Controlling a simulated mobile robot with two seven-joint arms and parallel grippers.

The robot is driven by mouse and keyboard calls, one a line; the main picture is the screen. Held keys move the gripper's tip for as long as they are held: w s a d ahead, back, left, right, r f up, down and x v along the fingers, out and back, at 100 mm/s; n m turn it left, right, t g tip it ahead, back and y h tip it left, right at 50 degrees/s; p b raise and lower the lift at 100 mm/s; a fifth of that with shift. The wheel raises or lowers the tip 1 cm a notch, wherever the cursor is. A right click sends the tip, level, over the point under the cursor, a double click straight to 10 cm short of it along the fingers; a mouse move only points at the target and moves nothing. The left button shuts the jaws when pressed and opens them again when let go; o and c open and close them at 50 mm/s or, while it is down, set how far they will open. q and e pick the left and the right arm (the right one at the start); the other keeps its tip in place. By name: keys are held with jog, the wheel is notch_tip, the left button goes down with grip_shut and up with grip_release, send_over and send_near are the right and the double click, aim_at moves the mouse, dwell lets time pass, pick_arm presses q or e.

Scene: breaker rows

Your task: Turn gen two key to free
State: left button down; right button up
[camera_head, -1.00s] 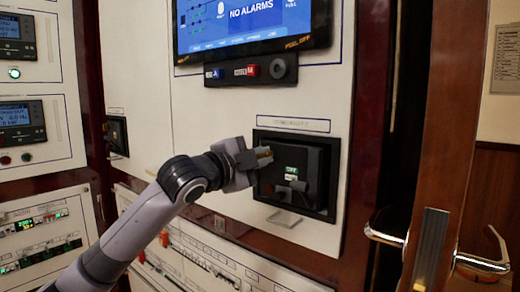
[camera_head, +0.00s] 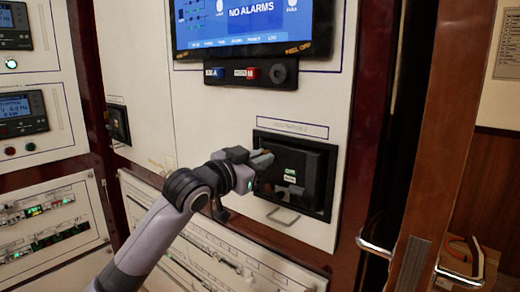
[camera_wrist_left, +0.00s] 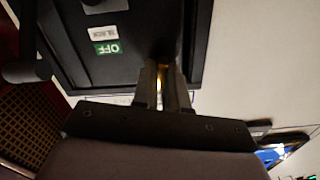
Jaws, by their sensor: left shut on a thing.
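The generator two breaker (camera_head: 318,180) is a black unit in a recessed frame on the white panel, with a green OFF window and a white label below it. My left gripper (camera_head: 262,159) is at the upper left of the breaker's face. In the left wrist view its fingers (camera_wrist_left: 163,84) are shut on a small brass-coloured thing, the key (camera_wrist_left: 160,72), at the frame's edge. The fingers hide most of the key, and I cannot read its position. The OFF window (camera_wrist_left: 107,49) shows to the left of the fingers. My right gripper is not in view.
A screen (camera_head: 250,20) reading NO ALARMS and a strip with switches (camera_head: 250,74) are above. A wooden door (camera_head: 430,150) with metal lever handles stands at the right.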

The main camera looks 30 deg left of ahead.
pick_arm(q)
jog(key=shift+n+p, duration=1.15)
jog(key=shift+n, duration=0.35)
jog(key=c, duration=1.2)
grip_release()
jog(key=shift+o, duration=0.2)
jog(key=s+b, duration=0.1)
jog(key=s, duration=0.6)
jog(key=shift+a, duration=0.3)
